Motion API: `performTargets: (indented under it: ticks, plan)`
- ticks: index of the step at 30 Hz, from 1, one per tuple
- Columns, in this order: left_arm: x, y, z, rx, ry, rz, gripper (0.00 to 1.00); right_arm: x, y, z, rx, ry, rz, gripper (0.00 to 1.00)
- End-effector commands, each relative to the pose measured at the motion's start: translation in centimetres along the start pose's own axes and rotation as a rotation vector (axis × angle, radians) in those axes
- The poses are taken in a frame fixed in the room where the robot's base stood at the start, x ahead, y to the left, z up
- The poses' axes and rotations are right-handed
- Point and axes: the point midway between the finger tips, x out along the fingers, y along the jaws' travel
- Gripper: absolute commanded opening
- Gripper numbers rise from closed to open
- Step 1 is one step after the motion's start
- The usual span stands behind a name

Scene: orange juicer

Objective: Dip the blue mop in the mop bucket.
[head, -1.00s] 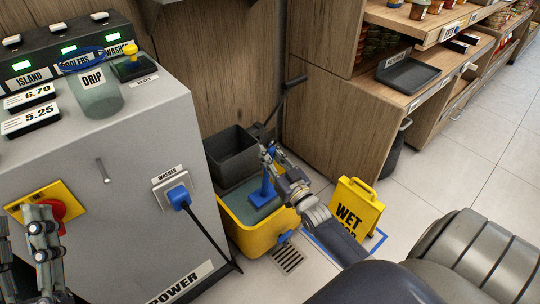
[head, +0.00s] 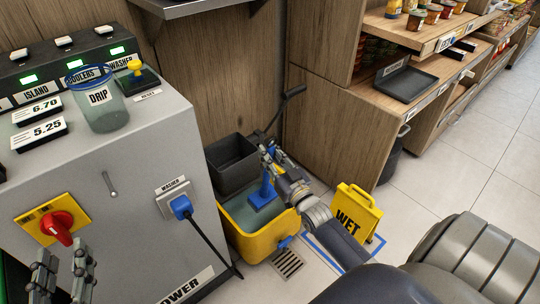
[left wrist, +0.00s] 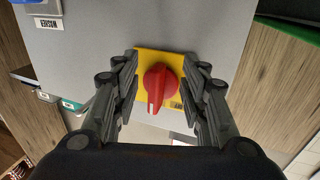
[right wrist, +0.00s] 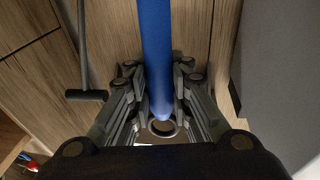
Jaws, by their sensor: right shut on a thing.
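The blue mop (head: 262,196) stands roughly upright with its head inside the opening of the yellow mop bucket (head: 245,243). Its head looks to be at the grey-blue water surface; I cannot tell how deep it sits. My right gripper (head: 268,158) is shut on the mop's handle above the bucket. The right wrist view shows the blue handle (right wrist: 155,50) running between the fingers (right wrist: 160,108). My left gripper (head: 62,275) is open and empty before the grey machine. In the left wrist view, a red knob (left wrist: 157,84) shows between its open fingers (left wrist: 160,85).
A dark wringer basket (head: 232,165) sits at the bucket's back. The grey machine (head: 120,190) stands left, with a blue plug (head: 181,206) and black cable. A yellow wet-floor sign (head: 354,215) stands to the right, beside a floor drain (head: 287,263). Wooden shelves are behind.

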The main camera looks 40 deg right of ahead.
Motion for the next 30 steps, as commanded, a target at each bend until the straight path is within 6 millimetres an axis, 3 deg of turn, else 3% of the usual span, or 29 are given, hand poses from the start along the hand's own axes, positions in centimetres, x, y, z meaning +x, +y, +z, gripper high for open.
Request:
performTargets:
  ticks: [14,30]
  plan:
    - [-1.5,-0.8,5.2,0.004,-0.279,-0.017,0.40,0.3,0.0,-2.1,0.000,0.005,0.000,0.00]
    - [-5.0,-1.5,10.4,0.003,-0.580,-0.035,0.40,0.6,-0.1,-4.0,0.000,0.005,0.000,0.00]
